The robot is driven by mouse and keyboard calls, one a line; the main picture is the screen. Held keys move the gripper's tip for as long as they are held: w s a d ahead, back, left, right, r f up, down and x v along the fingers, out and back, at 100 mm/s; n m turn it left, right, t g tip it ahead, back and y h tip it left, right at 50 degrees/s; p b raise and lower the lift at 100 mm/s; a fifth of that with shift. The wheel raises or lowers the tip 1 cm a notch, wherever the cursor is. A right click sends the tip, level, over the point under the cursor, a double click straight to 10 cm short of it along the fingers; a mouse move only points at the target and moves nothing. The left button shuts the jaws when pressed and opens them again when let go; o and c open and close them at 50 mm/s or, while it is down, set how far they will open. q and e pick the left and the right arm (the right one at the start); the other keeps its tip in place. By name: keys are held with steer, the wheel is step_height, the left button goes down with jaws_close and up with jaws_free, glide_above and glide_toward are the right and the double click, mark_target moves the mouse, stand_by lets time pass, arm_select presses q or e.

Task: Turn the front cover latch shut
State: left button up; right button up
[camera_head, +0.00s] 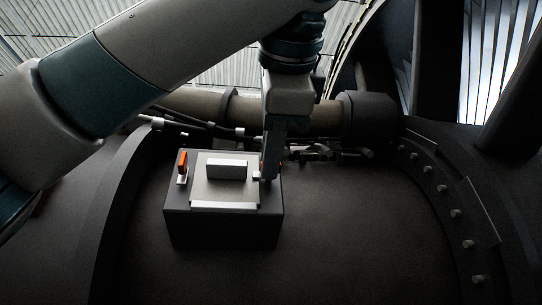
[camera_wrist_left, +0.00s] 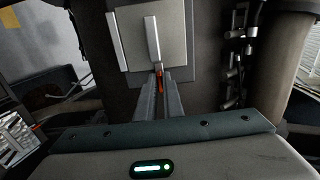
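A dark box carries a light grey cover (camera_head: 225,192) with a raised block handle (camera_head: 227,170) in the head view. The cover also shows at the top of the left wrist view (camera_wrist_left: 174,40). One orange latch (camera_head: 182,162) stands upright on the left side of the box. My left gripper (camera_head: 270,172) points down at the box's right side, beside the cover. In the wrist view its fingers (camera_wrist_left: 160,88) are close together, with a red-orange latch lever (camera_wrist_left: 160,82) between their tips. That lever is mostly hidden by the gripper in the head view. My right gripper is out of view.
A thick pipe (camera_head: 190,103) with cables and fittings (camera_head: 318,152) runs behind the box. A curved flange with several bolts (camera_head: 441,188) lies to the right. The dark surface (camera_head: 350,225) right of the box is clear.

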arm_select(q)
steer(key=o, duration=0.4)
steer(key=shift+s, duration=0.15)
